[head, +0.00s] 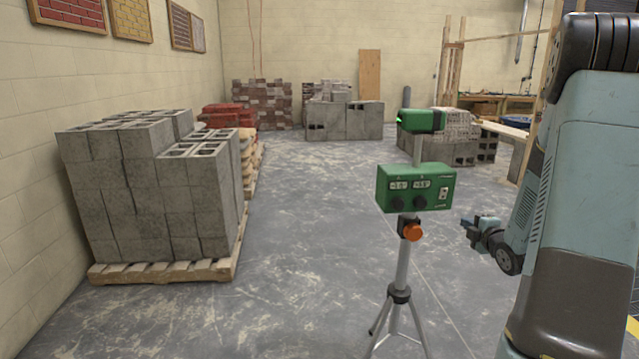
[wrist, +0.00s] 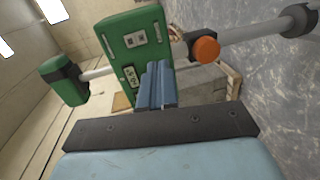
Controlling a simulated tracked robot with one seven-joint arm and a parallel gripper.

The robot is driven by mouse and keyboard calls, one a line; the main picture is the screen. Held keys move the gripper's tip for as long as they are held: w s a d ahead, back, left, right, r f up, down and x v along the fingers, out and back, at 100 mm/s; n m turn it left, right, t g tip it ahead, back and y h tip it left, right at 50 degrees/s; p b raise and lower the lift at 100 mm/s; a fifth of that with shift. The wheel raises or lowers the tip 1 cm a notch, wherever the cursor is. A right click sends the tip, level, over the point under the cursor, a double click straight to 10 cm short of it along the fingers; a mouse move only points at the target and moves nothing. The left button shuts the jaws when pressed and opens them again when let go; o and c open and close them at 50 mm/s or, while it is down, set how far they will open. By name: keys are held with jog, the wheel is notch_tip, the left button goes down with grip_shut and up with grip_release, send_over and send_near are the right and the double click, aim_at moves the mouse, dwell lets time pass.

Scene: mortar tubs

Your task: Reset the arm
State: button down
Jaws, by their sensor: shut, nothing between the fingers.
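My arm stands at the right of the head view, with my gripper (head: 466,223) small and low, to the right of the green tripod device. In the wrist view my gripper (wrist: 157,82) shows its blue fingers together, with nothing between them. The green box (head: 416,188) with two dials and small displays sits on a tripod, with a green laser head (head: 423,121) above it. In the wrist view the green box (wrist: 131,45) lies just beyond the fingertips and appears sideways. An orange knob (head: 412,232) is on the tripod below the box.
The tripod legs (head: 399,295) stand on the floor close to my arm. A pallet (head: 165,271) of grey blocks (head: 145,190) is at the left. More blocks (head: 345,120) stand at the back. The floor (head: 310,230) between is clear.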

jog(key=s+a+r+m+g+h, duration=0.2)
jog(key=s+a+r+m+g, duration=0.1)
jog(key=s+a+r+m, duration=0.25)
jog(key=s+a+r+m+g+h, duration=0.1)
jog(key=s+a+r+m+g, duration=0.1)
jog(key=a+r+m, duration=0.35)
jog(key=s+a+r+m+g+y, duration=0.1)
jog(key=s+a+r+m+g, duration=0.1)
jog(key=s+a, duration=0.3)
jog(key=s+a+r+m+g+y, duration=0.1)
jog(key=s+a, duration=0.3)
jog(key=s, duration=0.8)
jog(key=s+a+r+m+g, duration=0.2)
jog(key=s+a, duration=0.3)
jog(key=s, duration=0.3)
jog(key=shift+s+a+r+m+g+y, duration=0.3)
jog(key=shift+s+a+r+m+y, duration=0.1)
jog(key=shift+r+m, duration=0.5)
